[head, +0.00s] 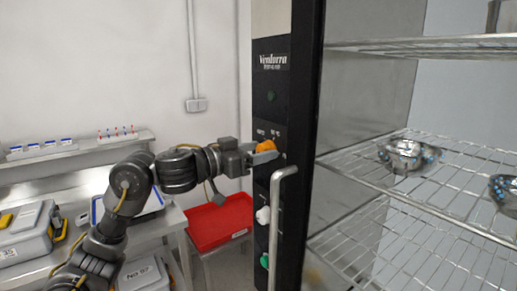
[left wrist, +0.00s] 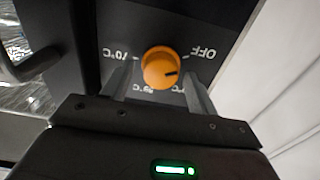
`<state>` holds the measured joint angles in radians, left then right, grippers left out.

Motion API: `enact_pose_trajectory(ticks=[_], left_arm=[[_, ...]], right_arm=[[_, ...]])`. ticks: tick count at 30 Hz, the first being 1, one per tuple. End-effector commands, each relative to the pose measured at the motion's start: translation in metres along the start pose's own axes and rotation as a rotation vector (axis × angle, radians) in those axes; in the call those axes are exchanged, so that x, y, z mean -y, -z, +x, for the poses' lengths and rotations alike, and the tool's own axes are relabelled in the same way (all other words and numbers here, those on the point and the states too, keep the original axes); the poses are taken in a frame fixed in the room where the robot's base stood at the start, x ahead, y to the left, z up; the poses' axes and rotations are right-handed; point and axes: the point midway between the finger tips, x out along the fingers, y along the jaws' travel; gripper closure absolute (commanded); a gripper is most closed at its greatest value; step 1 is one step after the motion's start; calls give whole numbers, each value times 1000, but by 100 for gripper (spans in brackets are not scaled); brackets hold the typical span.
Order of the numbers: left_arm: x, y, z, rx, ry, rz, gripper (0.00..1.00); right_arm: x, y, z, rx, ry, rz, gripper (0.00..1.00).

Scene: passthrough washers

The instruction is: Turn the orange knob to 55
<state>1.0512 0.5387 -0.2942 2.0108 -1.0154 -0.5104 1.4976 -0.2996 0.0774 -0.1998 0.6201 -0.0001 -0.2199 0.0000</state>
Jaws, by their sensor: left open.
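The orange knob (head: 266,146) sits on the black control panel (head: 270,100) of the washer, under the brand label. In the left wrist view the knob (left wrist: 160,68) is round, with a dark pointer mark on its right side. White markings around it include OFF at upper right and degree figures; some are hidden by the fingers. The view looks turned over. My left gripper (head: 264,156) is at the panel; in the left wrist view its fingers (left wrist: 160,95) stand apart on either side of the knob's lower part. I cannot tell whether they touch it. My right gripper is not in view.
A vertical metal handle (head: 275,230) stands out from the panel below my gripper. A white knob (head: 263,215) and a green one (head: 265,261) sit lower. Wire racks (head: 440,175) with metal bowls (head: 408,154) are at right. A red tray (head: 220,222) lies left of the panel.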

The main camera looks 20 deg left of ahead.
Motion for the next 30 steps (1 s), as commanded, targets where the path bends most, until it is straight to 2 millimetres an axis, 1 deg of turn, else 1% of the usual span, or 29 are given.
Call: enact_pose_trajectory(ticks=[9, 19, 26, 30], left_arm=[[0, -1, 3, 1, 0, 0, 41], [0, 0, 3, 0, -1, -1, 85], [0, 0, 3, 0, -1, 10, 85], [-1, 0, 3, 0, -1, 49, 85]], right_arm=[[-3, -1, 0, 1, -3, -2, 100], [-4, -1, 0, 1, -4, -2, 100], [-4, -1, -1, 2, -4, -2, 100], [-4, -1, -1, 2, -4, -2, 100]])
